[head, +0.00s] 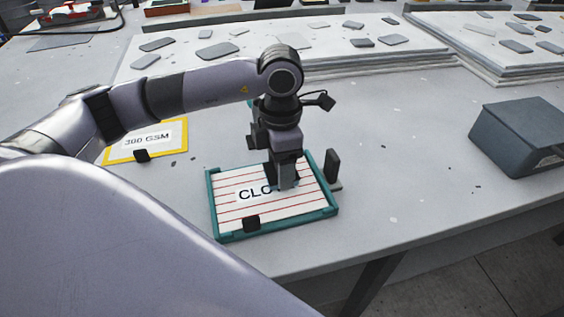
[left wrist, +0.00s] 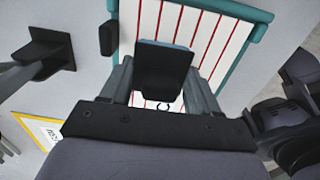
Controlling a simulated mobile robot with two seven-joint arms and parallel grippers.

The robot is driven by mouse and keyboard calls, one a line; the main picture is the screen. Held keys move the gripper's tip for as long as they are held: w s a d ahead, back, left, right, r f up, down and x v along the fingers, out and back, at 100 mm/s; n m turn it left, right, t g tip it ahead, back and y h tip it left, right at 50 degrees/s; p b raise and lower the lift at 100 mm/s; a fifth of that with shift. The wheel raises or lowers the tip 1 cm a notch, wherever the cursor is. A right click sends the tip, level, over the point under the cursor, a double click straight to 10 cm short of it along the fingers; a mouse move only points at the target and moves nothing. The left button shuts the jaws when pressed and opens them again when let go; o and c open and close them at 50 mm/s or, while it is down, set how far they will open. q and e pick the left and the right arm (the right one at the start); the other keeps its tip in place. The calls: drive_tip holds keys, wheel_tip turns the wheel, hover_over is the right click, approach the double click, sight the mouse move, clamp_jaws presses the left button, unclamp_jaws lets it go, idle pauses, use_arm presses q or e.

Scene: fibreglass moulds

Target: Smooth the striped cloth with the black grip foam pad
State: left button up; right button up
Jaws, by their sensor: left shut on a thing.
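The striped cloth (head: 235,212), white with red lines, lies in a teal frame (head: 275,230) on the table. Its printed label begins "CLO"; my gripper hides the rest. My left gripper (head: 285,183) points down over the cloth, right of the frame's middle. It is shut on the black grip foam pad (left wrist: 163,72), which shows between the fingers in the left wrist view with a thin blue-grey edge. I cannot tell whether the pad touches the cloth. The cloth also shows in the left wrist view (left wrist: 212,40). My right gripper is not in view.
A black-handled tool (head: 332,167) on a flat base stands close to the frame's right side. A black block (head: 251,223) sits at the frame's front edge. A yellow-framed "300 GSM" card (head: 118,156) lies left. A dark grey box (head: 515,135) stands right. Slabs with flat pieces fill the back.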

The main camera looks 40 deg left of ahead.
use_arm(q)
drive_tip(key=shift+r+p, duration=1.6)
drive_tip(key=shift+r, duration=1.3)
drive_tip(key=shift+r+p, duration=0.9)
drive_tip(key=shift+r, duration=0.65)
